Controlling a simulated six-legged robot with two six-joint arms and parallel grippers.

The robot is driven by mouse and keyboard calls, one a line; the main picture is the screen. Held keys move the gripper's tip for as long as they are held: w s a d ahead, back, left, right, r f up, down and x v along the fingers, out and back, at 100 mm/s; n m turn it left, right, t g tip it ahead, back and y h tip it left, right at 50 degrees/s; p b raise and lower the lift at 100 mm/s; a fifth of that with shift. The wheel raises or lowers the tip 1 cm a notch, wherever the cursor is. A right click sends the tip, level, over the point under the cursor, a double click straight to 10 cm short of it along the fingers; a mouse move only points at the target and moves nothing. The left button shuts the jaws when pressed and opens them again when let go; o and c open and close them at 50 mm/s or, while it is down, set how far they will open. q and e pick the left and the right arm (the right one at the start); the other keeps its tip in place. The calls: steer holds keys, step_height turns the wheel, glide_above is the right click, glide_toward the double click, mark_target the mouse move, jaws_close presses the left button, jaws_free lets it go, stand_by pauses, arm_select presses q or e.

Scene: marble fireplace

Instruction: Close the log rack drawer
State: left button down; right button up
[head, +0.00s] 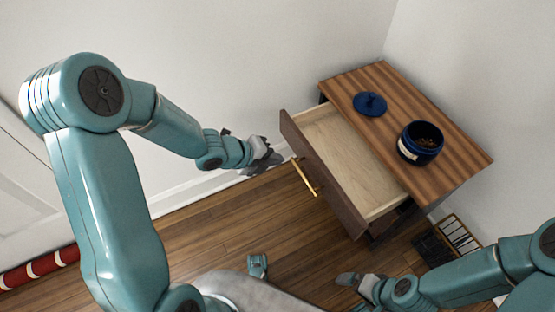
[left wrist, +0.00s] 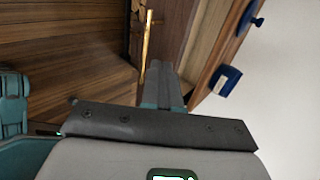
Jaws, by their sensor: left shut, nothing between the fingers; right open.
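The log rack (head: 455,160) is a small wooden cabinet with a striped brown top in the right half of the head view. Its drawer (head: 345,145) is pulled out towards the left and looks empty, with a dark front and a gold bar handle (head: 304,177). My left gripper (head: 270,162) is shut and empty, just left of the drawer front near the handle. In the left wrist view the handle (left wrist: 147,45) shows just beyond the fingers (left wrist: 165,85); I cannot tell whether they touch. My right gripper (head: 350,281) is open and empty, low over the floor.
A dark blue jar (head: 420,143) stands open on the rack top, beside its blue lid (head: 369,104). A dark slotted item (head: 447,241) is on the floor at right. White walls stand behind. A red roll (head: 40,268) lies at far left.

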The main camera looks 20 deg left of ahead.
mark_target(310, 157)
arm_select(q)
steer(key=w+d+f, duration=0.1)
steer(key=w, duration=0.1)
steer(key=w+d+f+b, duration=0.1)
steer(key=w+d+f, duration=0.1)
steer(key=w+d+f+b, duration=0.1)
steer(key=w+d, duration=0.1)
steer(key=w, duration=0.1)
steer(key=shift+d+f, duration=0.25)
arm_select(e)
steer(key=f, duration=0.3)
steer(key=shift+w+d, duration=0.2)
steer(key=shift+w, duration=0.05)
arm_select(q)
steer(key=shift+w+d, duration=0.1)
